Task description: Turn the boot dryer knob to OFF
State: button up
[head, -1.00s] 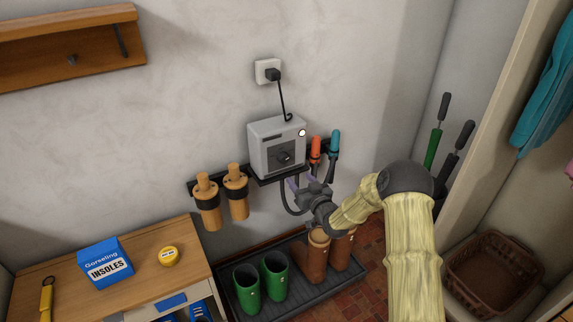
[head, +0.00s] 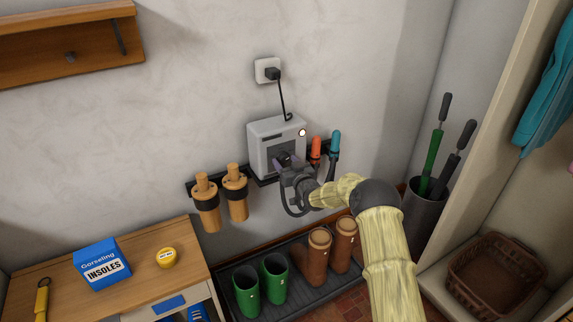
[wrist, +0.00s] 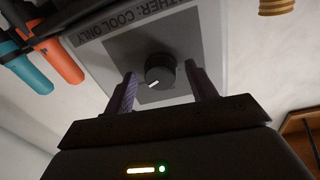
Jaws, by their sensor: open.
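The boot dryer (head: 262,133) is a light grey box on the wall with a lit white lamp at its upper right. Its knob (wrist: 160,71) is dark and round with a white pointer mark, set on a grey panel that also shows part of the lettering "COOL ONLY". My gripper (wrist: 163,90) is open, with one purple-lined finger on each side of the knob. I cannot tell whether the fingers touch it. In the head view my gripper (head: 287,163) is at the dryer's front and partly hides the knob. The setting labels are not readable.
Orange (head: 316,147) and teal (head: 335,143) handled tools hang just right of the dryer. Wooden boot stretchers (head: 236,192) hang to its left. Green boots (head: 274,278) and brown boots (head: 315,257) stand on a tray below. A black cord runs to the wall socket (head: 267,70).

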jog(key=c, duration=1)
